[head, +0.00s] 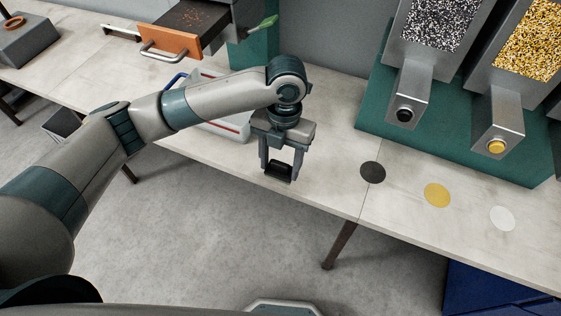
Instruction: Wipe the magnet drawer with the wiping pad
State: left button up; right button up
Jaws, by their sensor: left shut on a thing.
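My left gripper (280,173) is near the middle of the head view, pointing down over the front part of the table. It is shut on a dark block with a greenish lower edge, which looks like the wiping pad (278,171). The magnet drawer (190,25) is pulled open at the upper left, with an orange front and a metal handle. Reddish-brown specks lie on its dark floor. The gripper is to the right of the drawer and nearer to me, apart from it. My right gripper is not in view.
A pale tray (230,128) with a blue handle stands on the table (320,190), partly behind my left arm. Two hoppers with dark and yellow granules (540,45) stand on a green base (385,100) at the right. Black, yellow and white discs mark the table's front.

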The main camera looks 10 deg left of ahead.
pick_arm(q)
jog(key=shift+o, duration=0.5)
jog(key=n, duration=0.1)
jog(key=a+n, duration=0.1)
jog(key=n, duration=0.1)
jog(key=a+n, duration=0.1)
jog(key=shift+w+r, duration=0.15)
jog(key=shift+r, duration=0.15)
jog(key=s+a+r+n+t+b, duration=0.1)
jog(key=a+r+n, duration=0.2)
jog(key=n, duration=1.4)
jog(key=s+a+r+n+t+b, duration=0.1)
jog(key=s+a+r+n+b, duration=0.1)
jog(key=a+n, duration=0.9)
jog(key=n, duration=0.7)
jog(key=shift+r+n+t, duration=0.3)
jog(key=shift+r+t, duration=0.1)
jog(key=shift+s, duration=0.1)
jog(key=shift+a, duration=0.2)
